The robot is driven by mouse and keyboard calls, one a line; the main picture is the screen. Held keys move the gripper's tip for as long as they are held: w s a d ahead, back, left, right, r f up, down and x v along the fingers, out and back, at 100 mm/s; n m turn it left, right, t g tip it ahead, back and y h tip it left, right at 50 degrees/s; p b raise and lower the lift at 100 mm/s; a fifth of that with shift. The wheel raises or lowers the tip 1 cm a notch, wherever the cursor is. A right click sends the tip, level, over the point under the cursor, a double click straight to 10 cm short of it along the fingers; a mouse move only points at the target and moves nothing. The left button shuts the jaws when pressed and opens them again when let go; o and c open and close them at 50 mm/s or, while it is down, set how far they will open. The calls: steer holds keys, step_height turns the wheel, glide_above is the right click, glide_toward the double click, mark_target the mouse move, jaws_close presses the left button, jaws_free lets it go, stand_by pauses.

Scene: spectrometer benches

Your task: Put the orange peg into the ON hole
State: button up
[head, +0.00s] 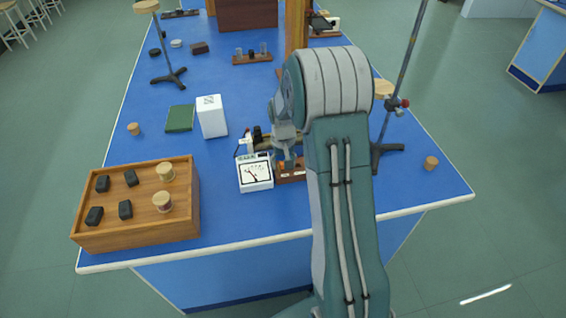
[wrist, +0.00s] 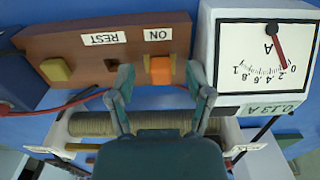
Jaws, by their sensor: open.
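The orange peg (wrist: 160,70) stands in the brown wooden block (wrist: 70,45), directly by the ON label (wrist: 158,34). Its lower part is hidden, so I cannot tell how deep it sits. A dark, empty-looking hole (wrist: 112,64) shows by the REST label (wrist: 104,38). My gripper (wrist: 159,75) is open, with one finger on each side of the peg and visible gaps between. In the head view the block (head: 292,174) is partly hidden by my arm, and a bit of the orange peg (head: 282,165) shows under my gripper (head: 287,156).
A white ammeter (wrist: 265,60) stands close beside the block, its needle just above 0 and its label reading 0.13 A. A yellow knob (wrist: 57,72) and a wire-wound coil (wrist: 130,123) are near. A wooden tray (head: 140,235) and a stand (head: 386,150) flank the area.

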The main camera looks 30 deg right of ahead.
step_height(320, 180, up, 12)
stand_by(0.4)
steer(key=shift+f, duration=0.1)
steer(key=s+a+r+n+t, duration=0.1)
steer(key=s+a+r+t, duration=0.2)
steer(key=s+a+r, duration=0.7)
steer(key=s+a+r+n+t, duration=0.1)
steer(key=s+a, duration=0.1)
steer(key=s, duration=0.5)
steer(key=s+a+r+n+t, duration=0.1)
steer(key=s+a+r, duration=0.1)
steer(key=s, duration=0.6)
steer(key=shift+s+a+t, duration=0.15)
steer(key=shift+a+t, duration=0.1)
steer(key=shift+t, duration=0.05)
